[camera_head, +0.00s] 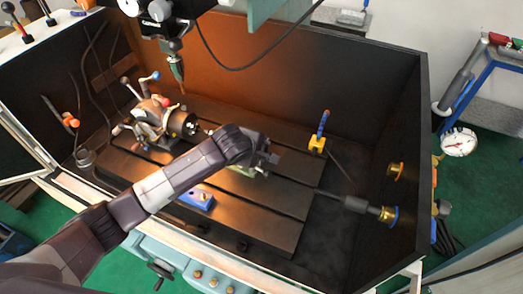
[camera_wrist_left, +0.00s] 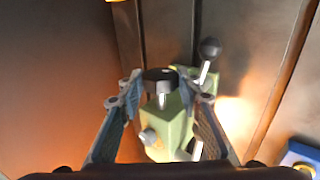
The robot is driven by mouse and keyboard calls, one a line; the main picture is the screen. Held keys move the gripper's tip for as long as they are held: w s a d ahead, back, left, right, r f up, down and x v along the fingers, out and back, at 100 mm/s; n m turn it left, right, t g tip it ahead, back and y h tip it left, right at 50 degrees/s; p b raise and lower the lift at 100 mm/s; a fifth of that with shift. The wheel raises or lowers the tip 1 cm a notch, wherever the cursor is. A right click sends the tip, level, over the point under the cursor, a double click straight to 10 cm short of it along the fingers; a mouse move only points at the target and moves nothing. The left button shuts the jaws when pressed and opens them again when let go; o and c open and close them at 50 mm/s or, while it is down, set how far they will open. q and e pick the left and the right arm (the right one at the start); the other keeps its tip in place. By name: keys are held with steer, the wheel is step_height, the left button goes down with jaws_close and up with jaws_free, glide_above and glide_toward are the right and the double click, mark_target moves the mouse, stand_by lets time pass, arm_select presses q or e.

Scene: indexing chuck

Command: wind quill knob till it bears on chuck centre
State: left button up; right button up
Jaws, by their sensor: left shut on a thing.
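The chuck (camera_head: 182,123) of the indexing head sits on the slotted table, facing right in the head view. The green tailstock (camera_head: 240,171) is mostly hidden behind my left gripper (camera_head: 264,158). In the left wrist view the tailstock body (camera_wrist_left: 172,132) is pale green, with a dark round quill knob (camera_wrist_left: 160,75) at its end. My left gripper (camera_wrist_left: 158,88) has a fingertip on each side of the knob and is shut on it. The quill tip and its gap to the chuck centre are hidden. My right gripper is not in view.
A black ball lever (camera_wrist_left: 209,48) rises beside the knob. A blue block (camera_head: 197,198) lies near the table's front edge. A yellow-based blue post (camera_head: 319,132) stands at the right. A spindle nozzle (camera_head: 177,66) hangs above the chuck. The right part of the slotted table (camera_head: 285,205) is clear.

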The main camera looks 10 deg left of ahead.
arm_select(q)
steer(key=shift+w+r+g, duration=0.1)
steer(key=shift+w+g, duration=0.1)
steer(key=shift+g, duration=0.3)
steer(key=shift+w+g+y+b, duration=0.1)
steer(key=shift+g+y+b, duration=0.4)
steer(key=shift+g+b, duration=0.35)
steer(key=g+b, duration=0.2)
steer(key=shift+w+d+y+b, duration=0.1)
steer(key=shift+y+b, duration=0.2)
steer(key=shift+g+b, duration=0.55)
steer(key=shift+b, duration=0.05)
steer(key=o, duration=1.2)
steer(key=shift+c, duration=0.2)
steer(key=shift+r, duration=0.1)
